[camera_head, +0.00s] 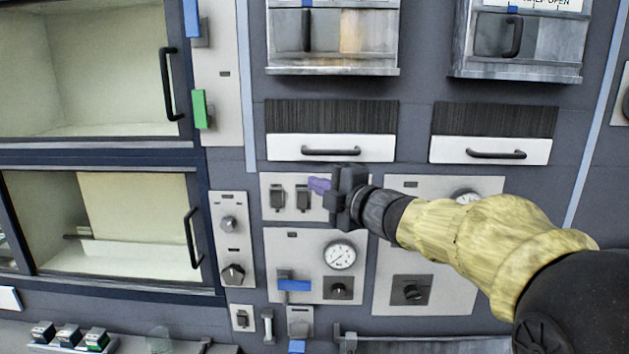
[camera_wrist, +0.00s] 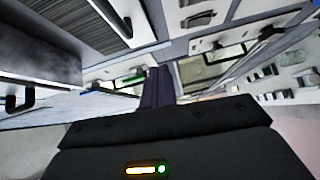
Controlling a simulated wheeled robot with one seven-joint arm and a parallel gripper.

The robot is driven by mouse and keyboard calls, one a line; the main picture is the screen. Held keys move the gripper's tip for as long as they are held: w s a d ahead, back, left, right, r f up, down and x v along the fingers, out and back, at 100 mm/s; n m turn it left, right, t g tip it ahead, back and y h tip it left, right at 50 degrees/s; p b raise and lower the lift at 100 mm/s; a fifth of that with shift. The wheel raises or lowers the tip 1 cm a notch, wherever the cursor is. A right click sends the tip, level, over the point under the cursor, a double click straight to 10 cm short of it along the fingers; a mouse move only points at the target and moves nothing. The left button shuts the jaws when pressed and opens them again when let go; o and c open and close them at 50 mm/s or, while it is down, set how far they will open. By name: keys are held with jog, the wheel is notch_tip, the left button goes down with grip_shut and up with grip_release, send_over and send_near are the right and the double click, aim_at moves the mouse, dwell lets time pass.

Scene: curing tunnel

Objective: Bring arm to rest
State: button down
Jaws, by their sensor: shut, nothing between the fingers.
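My arm reaches in from the lower right of the head view, with a yellow sleeve over its forearm. My gripper (camera_head: 319,186) has purple fingers and points left, in front of the panel with two dark rocker switches (camera_head: 290,197). The fingers are shut together with nothing between them. In the wrist view the closed fingers (camera_wrist: 158,86) stand up at the middle. I cannot tell the exact gap between the fingertips and the panel.
White drawers (camera_head: 330,148) with black handles sit just above my gripper. A gauge (camera_head: 340,256) and knobs are below it. At left are two glass-fronted chambers with black handles (camera_head: 193,238). Small boxes (camera_head: 68,336) stand on a ledge at lower left.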

jog(key=s+d+f+m+g+h, duration=0.1)
jog(key=s+d+f+m+h, duration=0.1)
jog(key=d+f+m+h, duration=0.5)
jog(key=s+d+f+m+g+h, duration=0.1)
jog(key=s+d+f+m+h, duration=0.3)
jog(key=f+m, duration=0.6)
jog(key=s+d+f+m+g, duration=0.2)
jog(key=s+f+m+g, duration=0.2)
jog(key=s+f, duration=0.4)
jog(key=s+d+f+m+g, duration=0.2)
jog(key=s+f+m+g, duration=0.2)
jog(key=s+f, duration=0.5)
jog(key=shift+s+g, duration=0.5)
jog(key=shift+s, duration=0.15)
